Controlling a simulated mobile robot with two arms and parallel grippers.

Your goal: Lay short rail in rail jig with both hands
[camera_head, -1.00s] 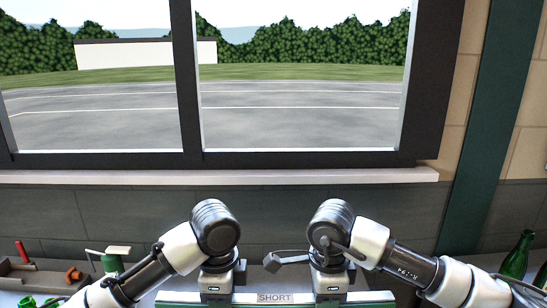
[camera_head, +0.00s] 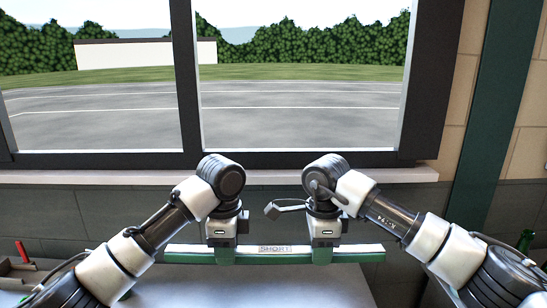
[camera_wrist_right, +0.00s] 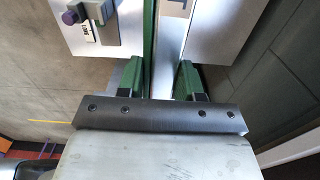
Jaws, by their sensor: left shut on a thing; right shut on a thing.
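The short rail (camera_head: 268,258) is a long green and pale bar with a SHORT label at its middle. It lies level across the head view, with its ends beyond both grippers. My left gripper (camera_head: 221,256) is shut on it left of the label. My right gripper (camera_head: 322,256) is shut on it right of the label. In the right wrist view the rail (camera_wrist_right: 166,45) runs up the picture between the green fingers of my right gripper (camera_wrist_right: 162,85). I cannot make out the rail jig for certain.
A grey worktop (camera_head: 270,287) lies below the rail. A tray with a red-handled tool (camera_head: 22,251) is at far left, a green bottle (camera_head: 524,241) at far right. The window wall stands behind.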

